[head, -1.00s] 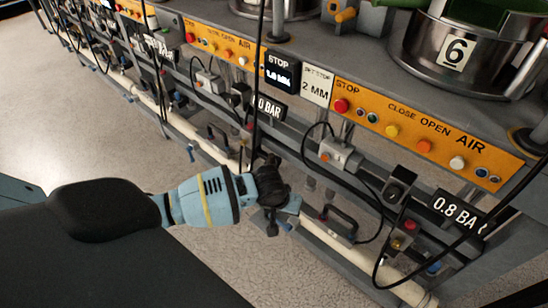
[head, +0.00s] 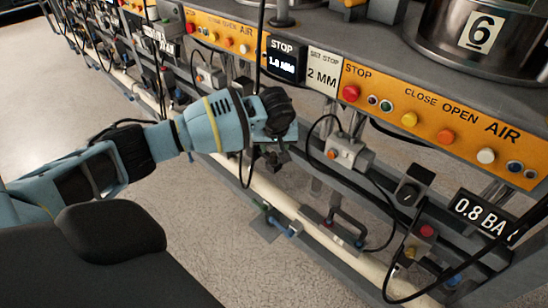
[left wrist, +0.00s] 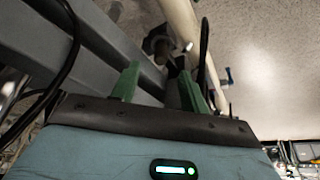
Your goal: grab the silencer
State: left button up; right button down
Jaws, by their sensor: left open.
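My left gripper (head: 272,155) reaches in from the left beside the pipework under the orange panel; its fingers are small and dark in the head view. In the left wrist view its two green fingers (left wrist: 159,70) are apart. A dark rounded fitting (left wrist: 158,42) shows just beyond and between the fingertips, beside the pale pipe; it may be the silencer, but I cannot tell for sure. I see no clear hold on it. My right gripper is out of view.
The orange button panel (head: 440,118) and a grey valve box (head: 348,152) are close to my left arm. A pale pipe (head: 300,210) runs below, with a blue-handled valve (head: 284,227). Black hoses hang around. The floor at lower left is clear.

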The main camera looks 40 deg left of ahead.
aim_at(273, 155)
pick_arm(q)
jog(key=shift+w+a+f, duration=0.15)
jog(key=shift+f, duration=0.55)
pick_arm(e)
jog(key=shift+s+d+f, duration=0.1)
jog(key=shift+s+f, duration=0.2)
pick_arm(q)
jog(key=b+x, duration=0.2)
jog(key=x, duration=0.2)
jog(key=shift+f, duration=0.2)
jog(key=shift+a+f+b, duration=0.15)
jog(key=shift+f+b, duration=0.15)
jog(key=shift+b, duration=0.05)
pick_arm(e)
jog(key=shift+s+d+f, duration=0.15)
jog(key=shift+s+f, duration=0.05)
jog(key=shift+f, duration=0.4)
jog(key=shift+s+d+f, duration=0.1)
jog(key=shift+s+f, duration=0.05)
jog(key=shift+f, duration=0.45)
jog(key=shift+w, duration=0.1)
pick_arm(q)
jog(key=shift+c, duration=0.9)
grip_shut()
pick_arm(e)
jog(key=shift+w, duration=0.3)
pick_arm(q)
jog(key=shift+r, duration=0.1)
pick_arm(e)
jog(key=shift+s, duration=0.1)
